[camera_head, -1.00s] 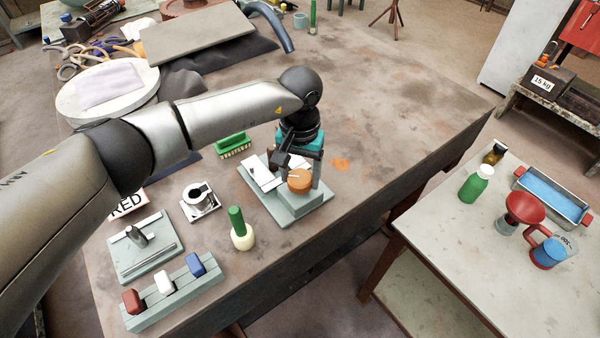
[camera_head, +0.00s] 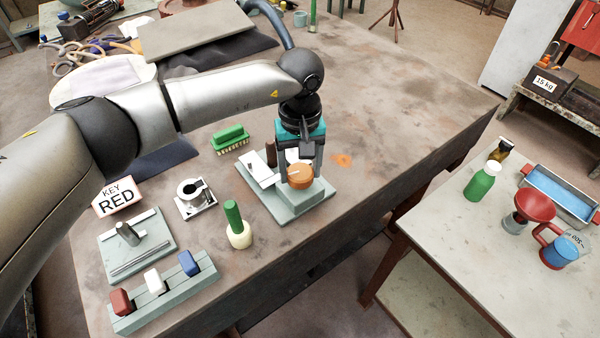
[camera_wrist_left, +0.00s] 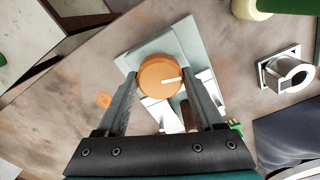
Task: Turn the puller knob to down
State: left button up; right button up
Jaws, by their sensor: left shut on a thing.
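The puller knob (camera_head: 300,177) is a round orange knob with a white pointer line, on a grey-green block and base plate (camera_head: 312,201) at the table's near right side. It also shows in the left wrist view (camera_wrist_left: 160,77), with the white line running from its middle toward the right edge. My left gripper (camera_head: 301,174) comes down from above, with its two dark fingers on opposite sides of the knob, shut on it. The wrist view shows the left fingers (camera_wrist_left: 163,85) flanking the knob. My right gripper is not in view.
White plates (camera_head: 258,168) stand beside the knob. A green brush (camera_head: 230,138), a green-handled bulb (camera_head: 236,228), a metal ring holder (camera_head: 195,196), and a rack with red, white and blue blocks (camera_head: 158,295) stand nearby. The table's right part (camera_head: 400,100) is clear.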

pick_arm(q)
jog(key=n+b, duration=0.2)
jog(key=n, duration=0.2)
jog(key=shift+n, duration=0.4)
jog(key=n+b, duration=0.1)
jog(key=n, duration=0.3)
jog(key=shift+b, duration=0.35)
jog(key=n+b, duration=0.1)
jog(key=n, duration=0.8)
jog(key=shift+n+b, duration=0.3)
jog(key=shift+b, duration=0.1)
jog(key=n, duration=0.4)
jog(key=shift+r+n, duration=0.1)
jog(key=shift+n, duration=0.2)
jog(key=n, duration=1.4)
jog(key=n+p, duration=0.1)
jog(key=n, duration=0.4)
jog(key=shift+n+p, duration=0.4)
jog(key=n+p, duration=0.2)
jog(key=n, duration=0.3)
jog(key=shift+r, duration=0.1)
jog(key=n+p, duration=0.3)
jog(key=n, duration=0.2)
jog(key=shift+w+n+p, duration=0.1)
jog(key=shift+n+p, duration=1.9)
jog(key=shift+n, duration=0.1)
